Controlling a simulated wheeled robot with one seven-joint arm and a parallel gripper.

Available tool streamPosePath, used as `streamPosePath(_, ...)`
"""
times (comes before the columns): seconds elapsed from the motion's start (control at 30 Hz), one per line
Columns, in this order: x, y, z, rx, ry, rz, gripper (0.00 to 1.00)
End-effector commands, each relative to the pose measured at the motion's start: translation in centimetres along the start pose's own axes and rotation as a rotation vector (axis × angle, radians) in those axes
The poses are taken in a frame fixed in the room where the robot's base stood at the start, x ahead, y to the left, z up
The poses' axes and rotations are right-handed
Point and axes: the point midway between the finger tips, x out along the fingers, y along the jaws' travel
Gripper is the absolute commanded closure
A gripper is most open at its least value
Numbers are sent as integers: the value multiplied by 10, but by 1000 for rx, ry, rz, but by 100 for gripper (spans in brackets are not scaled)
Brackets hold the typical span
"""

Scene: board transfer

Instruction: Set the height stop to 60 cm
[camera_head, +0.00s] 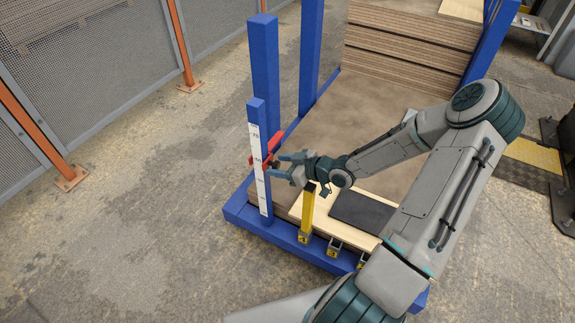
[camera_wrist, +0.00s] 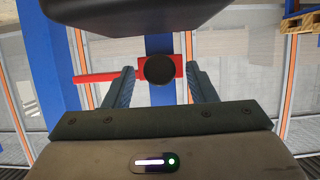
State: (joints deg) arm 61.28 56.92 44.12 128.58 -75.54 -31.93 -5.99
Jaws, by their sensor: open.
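The height stop is a red slider (camera_wrist: 178,64) with a red bar sticking out to the left in the wrist view and a round black knob (camera_wrist: 159,69) on its front. It sits on a blue post (camera_head: 256,110) with a white scale (camera_head: 261,190). In the head view the red slider (camera_head: 266,158) is around the middle of the scale; the scale's marks are too small to read surely. My gripper (camera_head: 279,166) is open at the post. In the wrist view its fingers (camera_wrist: 160,78) stand on either side of the knob, with a gap on both sides.
A blue frame (camera_head: 240,216) carries a stack of brown boards (camera_head: 405,55) at the back and a pale board at the front. A yellow upright (camera_head: 306,212) stands close below my gripper. Mesh fencing (camera_head: 100,60) runs at the left, with clear floor before it.

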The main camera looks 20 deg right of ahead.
Motion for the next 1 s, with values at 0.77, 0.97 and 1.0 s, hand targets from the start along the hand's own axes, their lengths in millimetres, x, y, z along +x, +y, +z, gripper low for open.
streamPosePath(0.77, -132, 0, -1, 0, -1, 2, 49)
streamPosePath(0.97, -137, 0, 0, 0, 1, -1, 49)
streamPosePath(1.0, -137, 0, 0, 0, 1, -1, 49)
